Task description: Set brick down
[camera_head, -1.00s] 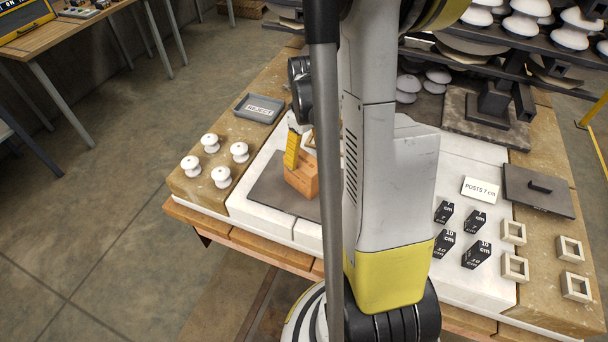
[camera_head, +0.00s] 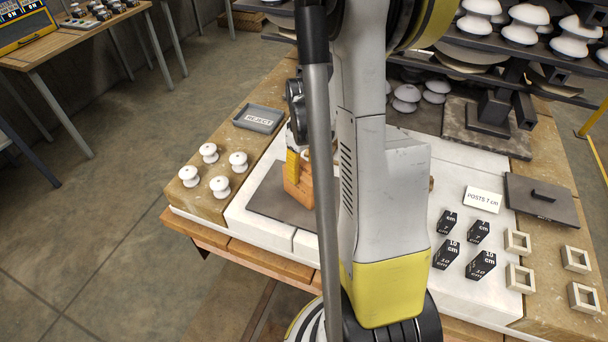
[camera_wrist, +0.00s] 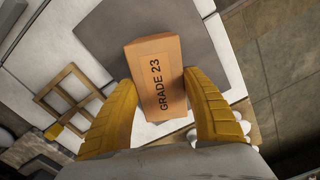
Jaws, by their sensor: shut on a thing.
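An orange-brown brick (camera_wrist: 158,62) marked "GRADE 23" is between the two yellow fingers of my gripper (camera_wrist: 160,100) in the wrist view. My gripper is shut on it. In the head view the brick (camera_head: 294,188) shows beside my arm, over or on a dark grey plate (camera_head: 270,205); my arm hides part of both. In the wrist view the plate (camera_wrist: 195,35) lies under and around the brick. I cannot tell whether the brick touches the plate.
White insulators (camera_head: 219,187) stand left, below a REJECT tray (camera_head: 258,118). On the right are black blocks (camera_head: 447,253), pale square frames (camera_head: 520,278), a POSTS 7 cm card (camera_head: 482,200) and a lidded dark plate (camera_head: 541,198). A wooden frame (camera_wrist: 45,100) lies beside the brick.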

